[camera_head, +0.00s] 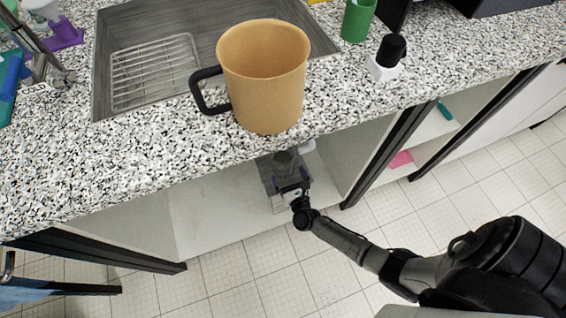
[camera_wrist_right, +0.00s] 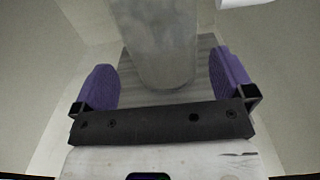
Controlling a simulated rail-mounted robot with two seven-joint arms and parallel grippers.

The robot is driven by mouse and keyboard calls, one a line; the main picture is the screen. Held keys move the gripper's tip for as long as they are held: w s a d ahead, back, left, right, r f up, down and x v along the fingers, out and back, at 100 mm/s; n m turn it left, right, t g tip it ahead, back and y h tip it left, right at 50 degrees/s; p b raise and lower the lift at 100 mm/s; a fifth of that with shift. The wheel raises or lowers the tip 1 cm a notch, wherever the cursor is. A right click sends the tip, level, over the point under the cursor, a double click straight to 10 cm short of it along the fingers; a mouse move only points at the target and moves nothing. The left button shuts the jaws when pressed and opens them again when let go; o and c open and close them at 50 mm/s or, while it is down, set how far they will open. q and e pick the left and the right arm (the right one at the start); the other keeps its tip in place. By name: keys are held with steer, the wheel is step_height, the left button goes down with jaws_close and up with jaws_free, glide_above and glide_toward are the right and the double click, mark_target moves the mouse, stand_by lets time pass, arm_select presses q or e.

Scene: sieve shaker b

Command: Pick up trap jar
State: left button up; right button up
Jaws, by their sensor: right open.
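A grey cylinder, which looks like the trap jar (camera_head: 284,160), is inside the open cabinet under the counter. The counter edge and the big tan jug partly cover the space above it in the head view. In the right wrist view the trap jar (camera_wrist_right: 158,45) is a cloudy grey cylinder on a grey base, its upper end out of frame. My right gripper (camera_head: 289,184) reaches into the cabinet from the front. Its purple finger pads are spread on either side of the cylinder's lower end, with gaps on both sides (camera_wrist_right: 165,82).
A tan jug (camera_head: 263,80) with a black handle stands at the counter's front edge, above the gripper. A sink (camera_head: 125,35) with a wire rack lies behind it. A green cup (camera_head: 357,20) and a black-capped item (camera_head: 390,52) stand right. Black-edged cabinet partitions (camera_head: 390,150) flank the opening.

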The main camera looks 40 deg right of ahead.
mark_target(287, 171)
steer(key=shift+b+x, duration=0.85)
steer(key=shift+x, duration=1.45)
steer(key=shift+w+d+r, duration=0.2)
steer(key=shift+w+d, duration=0.1)
steer(key=shift+w, duration=0.1)
steer(key=shift+s, duration=0.15)
steer(key=shift+c, duration=0.9)
steer(key=c, duration=0.8)
steer(key=shift+c, duration=0.2)
steer(key=shift+r, duration=0.25)
